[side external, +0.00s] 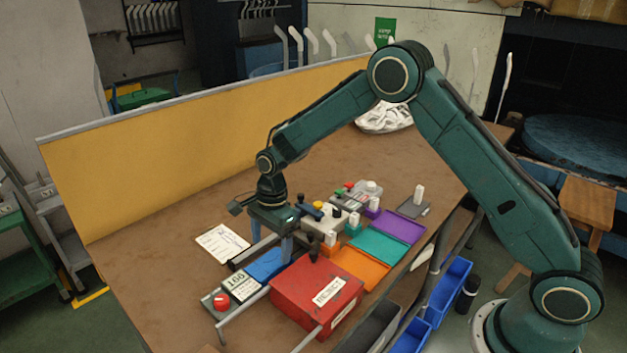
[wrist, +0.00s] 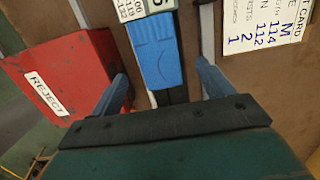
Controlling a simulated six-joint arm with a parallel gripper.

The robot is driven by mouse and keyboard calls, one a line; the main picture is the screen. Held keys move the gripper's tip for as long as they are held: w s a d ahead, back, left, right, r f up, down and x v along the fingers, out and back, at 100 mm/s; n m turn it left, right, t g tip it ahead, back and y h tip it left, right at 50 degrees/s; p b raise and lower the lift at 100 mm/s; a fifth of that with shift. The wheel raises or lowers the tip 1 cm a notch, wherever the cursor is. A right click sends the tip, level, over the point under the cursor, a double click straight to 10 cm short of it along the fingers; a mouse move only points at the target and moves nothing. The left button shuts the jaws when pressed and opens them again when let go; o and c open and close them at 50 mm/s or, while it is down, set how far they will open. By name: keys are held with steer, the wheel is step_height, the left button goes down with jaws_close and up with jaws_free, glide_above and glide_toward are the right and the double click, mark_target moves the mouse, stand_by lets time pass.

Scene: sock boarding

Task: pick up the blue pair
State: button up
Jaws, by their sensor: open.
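The blue pair (side external: 265,264) lies flat on a dark narrow strip, between the number display and my gripper. In the wrist view the blue pair (wrist: 160,48) is a folded blue bundle with faint stitched lines, running up the picture. My gripper (side external: 285,248) is above the far end of the pair, pointing down. In the wrist view my gripper (wrist: 163,82) is open, with one blue-grey finger on each side of the pair's near end. Neither finger visibly touches the pair, and nothing is held. Exact height above it is unclear.
A red REJECT box (side external: 318,296) stands close on the right; the wrist view shows it left (wrist: 62,75). Orange (side external: 362,267), teal (side external: 380,246) and purple (side external: 401,226) trays lie beyond it. A written card (side external: 222,243) lies left. A red button (side external: 221,301) sits by the display (side external: 241,285).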

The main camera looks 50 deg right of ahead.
mark_target(271, 261)
steer(key=shift+f, duration=0.1)
steer(key=shift+s+a+f, duration=0.1)
steer(key=shift+a+f, duration=0.05)
steer(key=shift+f, duration=1.1)
steer(key=shift+a+f, duration=0.1)
steer(key=shift+f, duration=1.1)
steer(key=shift+c, duration=0.2)
steer(key=c, duration=1)
